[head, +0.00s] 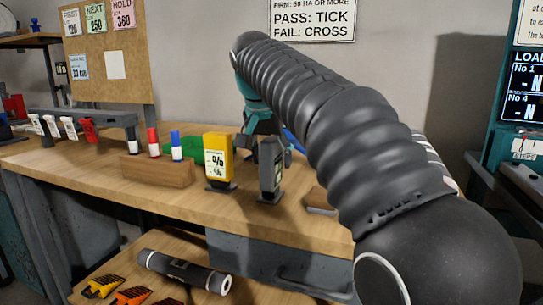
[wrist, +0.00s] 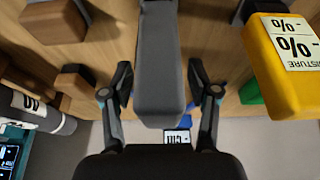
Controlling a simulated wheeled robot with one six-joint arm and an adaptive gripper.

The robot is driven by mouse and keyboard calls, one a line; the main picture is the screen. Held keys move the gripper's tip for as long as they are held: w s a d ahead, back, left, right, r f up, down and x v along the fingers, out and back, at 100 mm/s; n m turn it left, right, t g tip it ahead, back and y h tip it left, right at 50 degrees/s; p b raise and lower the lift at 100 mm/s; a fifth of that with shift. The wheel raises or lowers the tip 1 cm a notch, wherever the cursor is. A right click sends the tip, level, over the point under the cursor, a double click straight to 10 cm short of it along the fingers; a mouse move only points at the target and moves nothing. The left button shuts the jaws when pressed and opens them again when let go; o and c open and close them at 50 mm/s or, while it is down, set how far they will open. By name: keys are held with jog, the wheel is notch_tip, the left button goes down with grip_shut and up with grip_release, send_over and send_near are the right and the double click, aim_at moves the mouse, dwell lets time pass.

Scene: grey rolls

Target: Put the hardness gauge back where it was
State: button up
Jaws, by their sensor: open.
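A dark grey handheld gauge (head: 270,168), which I take for the hardness gauge, stands upright on the bench on a dark foot. My gripper (head: 268,140) is just behind it, partly hidden by it and by my arm. In the wrist view, which is upside down, the gauge (wrist: 158,60) lies between the fingers of my gripper (wrist: 160,82). The fingers are open, one on each side, with a visible gap to its sides. A small white label or display (wrist: 178,137) shows near the gripper's palm; I cannot tell what it belongs to.
A yellow moisture meter (head: 217,158) stands close left of the gauge. A wooden marker block (head: 157,169) is further left. A small wooden block (head: 320,199) lies to the right, partly behind my arm. A grey roll (wrist: 30,108) shows in the wrist view. A dark roll (head: 184,270) lies below.

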jog(key=shift+r, duration=0.1)
jog(key=p+v, duration=0.4)
jog(key=v, duration=0.8)
jog(key=s+d+f+n, duration=0.2)
jog(key=s+d+f, duration=0.7)
jog(key=d, duration=0.2)
jog(key=s+d+f+n, duration=0.1)
jog(key=s+d+f, duration=0.2)
jog(key=s+f, duration=0.4)
jog(key=s+d+f+n+t+y, duration=0.1)
jog(key=s+d+f, duration=0.3)
jog(key=s+f, duration=0.4)
notch_tip(320, 180, down, 6)
jog(key=shift+f+y, duration=0.2)
jog(key=shift+y, duration=0.1)
